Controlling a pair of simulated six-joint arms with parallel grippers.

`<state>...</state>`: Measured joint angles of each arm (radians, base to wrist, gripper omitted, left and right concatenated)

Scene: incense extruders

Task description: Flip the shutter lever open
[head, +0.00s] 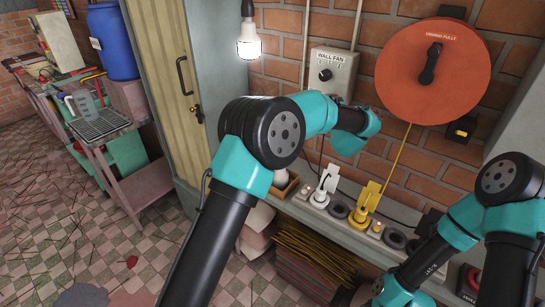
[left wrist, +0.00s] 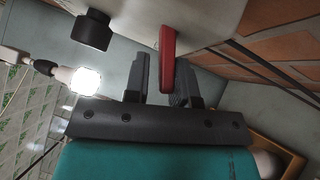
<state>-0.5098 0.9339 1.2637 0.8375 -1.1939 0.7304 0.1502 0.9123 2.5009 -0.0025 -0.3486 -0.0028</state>
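A red lever (left wrist: 167,58) sticks out from a pale box (left wrist: 200,15) in the left wrist view. I take it for the shutter lever, and I cannot make it out in the head view. My left gripper (left wrist: 163,82) is open, with the lever between its two dark fingers. The lever looks close to the right finger, with a clear gap to the left one. Contact is not certain. In the head view my left forearm hides these fingers. My right arm is at the lower right of the head view, and its fingers do not show.
A lit bulb (head: 249,46) hangs near my left arm. Switches and a yellow plug (head: 361,212) line the ledge below. A dark knob (left wrist: 91,31) sits beside the lever.

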